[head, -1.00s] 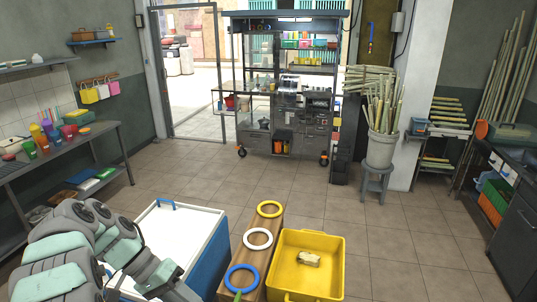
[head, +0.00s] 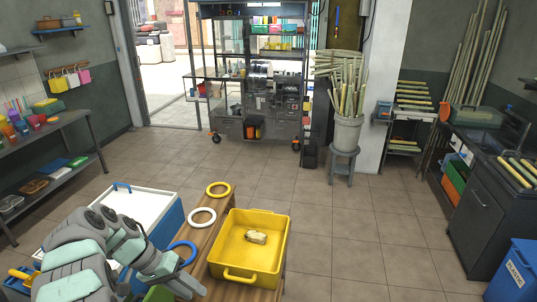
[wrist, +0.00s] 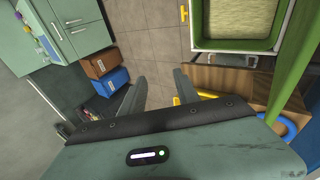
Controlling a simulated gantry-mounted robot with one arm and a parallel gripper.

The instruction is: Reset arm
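My arm (head: 100,245) reaches in from the lower left in the head view, its end low beside the wooden bench (head: 205,245).
The bench carries yellow (head: 218,189), white (head: 202,217) and blue (head: 183,252) rings and a yellow tub (head: 272,272) with a pale block (head: 256,237). A white-lidded blue chest (head: 150,205) is behind my arm. A green-rimmed container (wrist: 240,45) is near my gripper. Open floor lies right.

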